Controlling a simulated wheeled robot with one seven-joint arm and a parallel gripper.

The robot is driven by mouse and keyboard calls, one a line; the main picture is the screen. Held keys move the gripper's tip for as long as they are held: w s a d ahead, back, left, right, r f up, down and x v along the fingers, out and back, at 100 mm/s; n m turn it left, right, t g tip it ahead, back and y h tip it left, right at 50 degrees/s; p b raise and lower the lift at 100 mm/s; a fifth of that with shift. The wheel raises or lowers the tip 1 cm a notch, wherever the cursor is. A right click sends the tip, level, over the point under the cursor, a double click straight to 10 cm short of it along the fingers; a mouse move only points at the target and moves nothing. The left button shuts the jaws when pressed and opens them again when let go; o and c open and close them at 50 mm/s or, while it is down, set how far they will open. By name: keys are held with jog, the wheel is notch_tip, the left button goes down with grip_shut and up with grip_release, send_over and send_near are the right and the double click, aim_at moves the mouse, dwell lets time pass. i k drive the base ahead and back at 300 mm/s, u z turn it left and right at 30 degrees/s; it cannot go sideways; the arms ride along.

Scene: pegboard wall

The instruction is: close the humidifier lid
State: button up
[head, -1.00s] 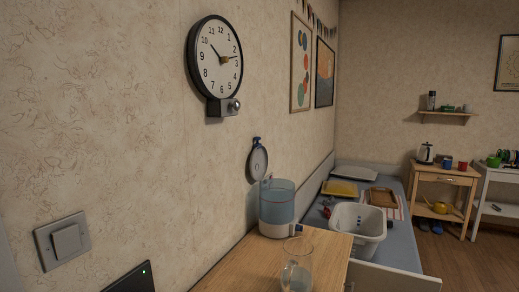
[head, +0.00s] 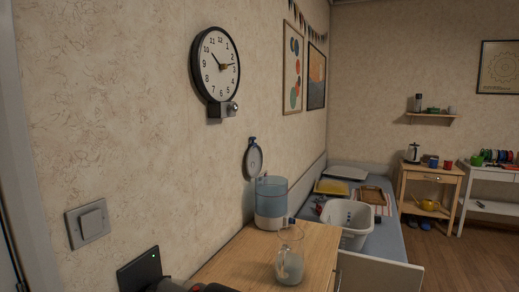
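The humidifier (head: 271,203) stands on the wooden table near the wall, with a translucent blue tank and a white base. A round grey lid (head: 254,161) with a dark blue tab on top stands upright at the tank's back left, so the humidifier looks open. The hinge is too small to make out. My gripper is not in view. A dark part with a bit of red shows at the bottom edge, possibly part of my arm.
A clear glass pitcher (head: 290,257) stands on the wooden table (head: 240,262), in front of the humidifier. A white basket (head: 345,224) is behind it on the bed. A black device with a green light (head: 139,270) and a switch (head: 87,222) are at left.

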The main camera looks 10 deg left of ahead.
aim_at(254, 158)
jog(key=z, duration=0.05)
jog(key=k, duration=0.2)
jog(key=z, duration=1.9)
jog(key=i, duration=1.35)
jog(key=u, duration=2.65)
jog(key=i, duration=0.65)
